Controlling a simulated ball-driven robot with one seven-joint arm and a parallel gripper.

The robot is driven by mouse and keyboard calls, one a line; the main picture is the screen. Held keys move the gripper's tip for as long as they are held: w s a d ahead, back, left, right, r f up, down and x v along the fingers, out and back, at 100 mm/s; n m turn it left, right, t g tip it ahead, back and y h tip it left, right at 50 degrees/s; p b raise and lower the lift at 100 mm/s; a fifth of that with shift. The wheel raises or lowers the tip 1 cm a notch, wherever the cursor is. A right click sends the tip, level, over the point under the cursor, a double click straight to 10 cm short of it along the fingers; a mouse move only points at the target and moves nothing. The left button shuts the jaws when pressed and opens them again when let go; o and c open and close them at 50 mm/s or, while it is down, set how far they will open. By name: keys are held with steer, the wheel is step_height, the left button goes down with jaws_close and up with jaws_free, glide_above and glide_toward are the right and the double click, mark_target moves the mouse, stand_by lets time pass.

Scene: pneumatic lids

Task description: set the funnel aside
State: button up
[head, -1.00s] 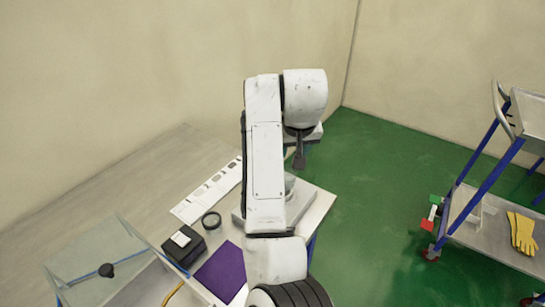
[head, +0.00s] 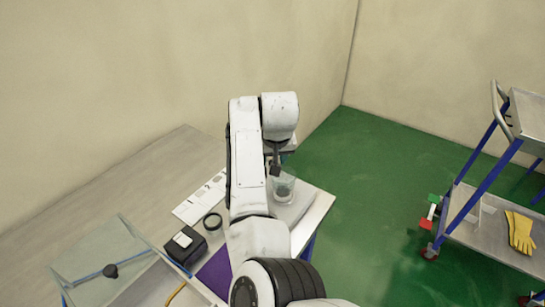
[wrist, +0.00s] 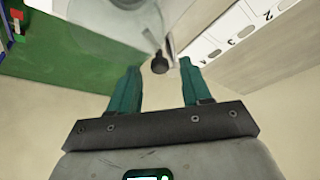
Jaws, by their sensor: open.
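My gripper (wrist: 160,72) is open, its two teal fingers apart in the wrist view. A small dark knob-like piece (wrist: 160,62) shows between the fingertips; I cannot tell its depth or what it belongs to. Beyond them, at the top of the wrist view, is a clear round vessel (wrist: 105,22). In the head view a clear glass vessel (head: 284,187) stands on the grey block at the table's right end, with something greyish inside. My gripper (head: 276,166) is close above its left side. I cannot make out a funnel for certain; my arm hides part of this area.
Left of my arm lie a black ring (head: 213,222), a black box with a white label (head: 185,246), a purple mat (head: 214,270) and a numbered white strip (head: 200,199). A trolley (head: 480,225) stands right.

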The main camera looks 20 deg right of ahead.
steer(key=shift+w+f, duration=0.15)
steer(key=shift+f, duration=0.3)
jaws_close()
stand_by(0.5)
